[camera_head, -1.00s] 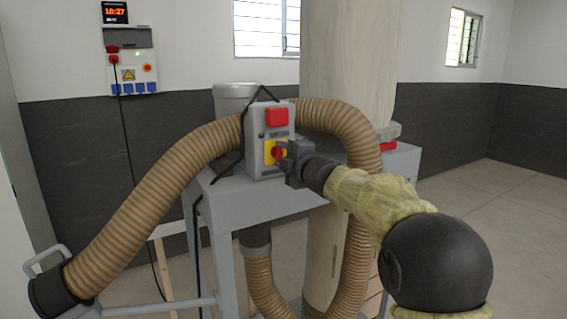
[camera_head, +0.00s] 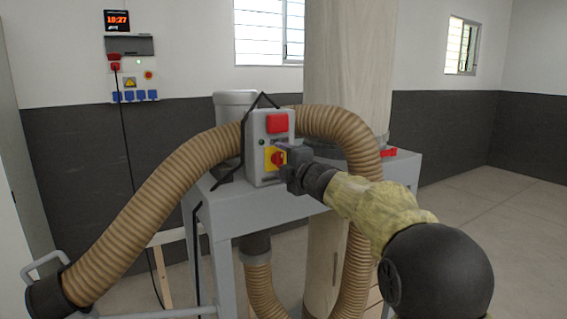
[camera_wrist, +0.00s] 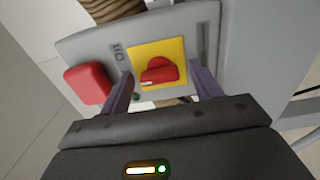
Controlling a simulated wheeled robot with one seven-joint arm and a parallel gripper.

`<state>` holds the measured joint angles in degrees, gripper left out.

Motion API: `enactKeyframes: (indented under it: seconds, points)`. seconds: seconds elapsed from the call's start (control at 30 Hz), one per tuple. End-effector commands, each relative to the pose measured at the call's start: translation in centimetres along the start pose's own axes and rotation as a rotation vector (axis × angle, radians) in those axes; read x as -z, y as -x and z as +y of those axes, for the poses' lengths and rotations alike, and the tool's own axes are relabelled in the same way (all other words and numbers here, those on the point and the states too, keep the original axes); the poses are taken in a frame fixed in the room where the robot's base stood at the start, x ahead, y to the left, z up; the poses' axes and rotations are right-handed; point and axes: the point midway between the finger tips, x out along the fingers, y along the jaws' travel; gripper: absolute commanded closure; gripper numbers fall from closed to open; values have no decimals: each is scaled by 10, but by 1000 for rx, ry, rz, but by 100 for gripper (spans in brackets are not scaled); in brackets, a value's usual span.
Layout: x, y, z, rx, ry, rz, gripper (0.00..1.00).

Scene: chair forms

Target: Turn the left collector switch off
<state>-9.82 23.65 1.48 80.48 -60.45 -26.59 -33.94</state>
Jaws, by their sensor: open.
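The collector switch is a red rotary knob (camera_head: 278,158) on a yellow plate, low on a grey switch box (camera_head: 255,150). In the wrist view the red knob (camera_wrist: 160,70) sits on its yellow plate (camera_wrist: 175,48). My gripper (camera_head: 284,156) is at the front of the box. In the wrist view its two purple-grey fingers (camera_wrist: 163,85) are spread, one on each side of the yellow plate, with the knob between them. I cannot tell whether the fingertips touch the box. A large red button (camera_head: 277,123) is above the knob on the same box, and it shows at left in the wrist view (camera_wrist: 87,84).
The box stands on a grey metal frame (camera_head: 225,203) between ribbed tan hoses (camera_head: 150,205). A pale filter bag (camera_head: 345,80) is just behind it. A wall socket panel (camera_head: 133,75) hangs far left. Open floor (camera_head: 470,220) lies at right.

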Motion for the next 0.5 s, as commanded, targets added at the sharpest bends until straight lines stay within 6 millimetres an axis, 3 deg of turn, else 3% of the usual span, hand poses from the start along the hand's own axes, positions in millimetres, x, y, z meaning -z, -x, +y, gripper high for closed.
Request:
enactKeyframes:
  seconds: [0.27, 0.5]
  points:
    - [-1, 10, 0, -2, 0, -1, 36]
    - [-1, 46, -1, -1, 1, -2, 36]
